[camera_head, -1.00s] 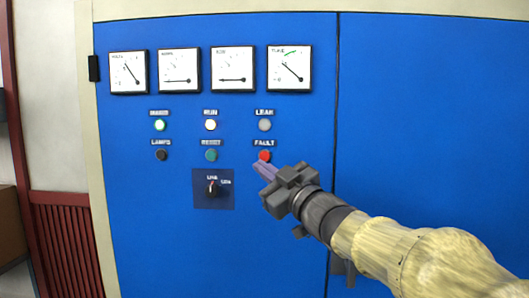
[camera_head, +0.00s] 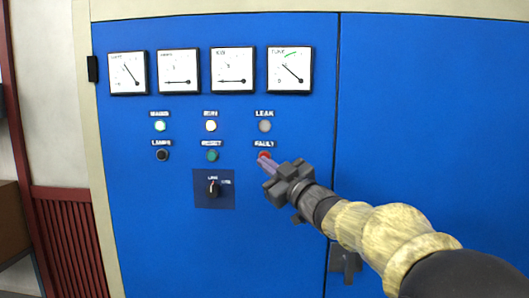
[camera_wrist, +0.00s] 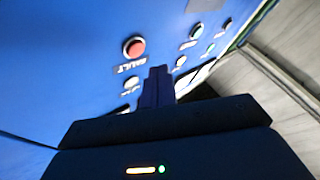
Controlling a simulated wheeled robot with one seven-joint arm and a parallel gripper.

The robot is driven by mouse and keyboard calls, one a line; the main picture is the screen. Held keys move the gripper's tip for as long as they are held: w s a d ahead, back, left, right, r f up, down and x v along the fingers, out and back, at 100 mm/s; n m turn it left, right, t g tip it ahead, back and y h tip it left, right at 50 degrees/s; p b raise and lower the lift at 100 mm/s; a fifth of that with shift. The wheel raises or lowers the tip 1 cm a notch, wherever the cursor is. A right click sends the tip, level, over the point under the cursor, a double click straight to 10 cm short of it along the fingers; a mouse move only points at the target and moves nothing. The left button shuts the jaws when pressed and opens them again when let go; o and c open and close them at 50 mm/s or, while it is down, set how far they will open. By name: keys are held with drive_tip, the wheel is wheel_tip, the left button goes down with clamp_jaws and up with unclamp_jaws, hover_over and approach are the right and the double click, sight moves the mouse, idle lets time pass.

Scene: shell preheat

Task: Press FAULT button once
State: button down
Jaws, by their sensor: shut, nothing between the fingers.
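The red FAULT button (camera_head: 264,154) sits on the blue panel under its FAULT label, partly covered by my fingertips in the head view. It also shows whole in the wrist view (camera_wrist: 134,47), to the upper left of the fingertips. My gripper (camera_head: 263,160) is shut and empty, its purple fingers pointing at the panel right at the button's lower edge. In the wrist view the dark fingers (camera_wrist: 158,72) are together. I cannot tell whether they touch the button or the panel.
The green RESET button (camera_head: 212,156) and black LAMPS button (camera_head: 162,156) are left of FAULT. The grey LEAK lamp (camera_head: 265,126) is above it. A rotary switch (camera_head: 213,188) is lower left. Several gauges line the top. The right blue door (camera_head: 430,120) is largely bare.

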drive_tip(key=shift+w, duration=0.9)
drive_tip(key=shift+w+p, duration=0.2)
drive_tip(key=shift+p, duration=0.1)
idle(1.1)
drive_tip(key=shift+w, duration=0.25)
drive_tip(key=shift+w, duration=0.4)
idle(0.9)
drive_tip(key=shift+s, duration=0.15)
drive_tip(key=shift+s+b, duration=0.35)
drive_tip(key=shift+s, duration=0.3)
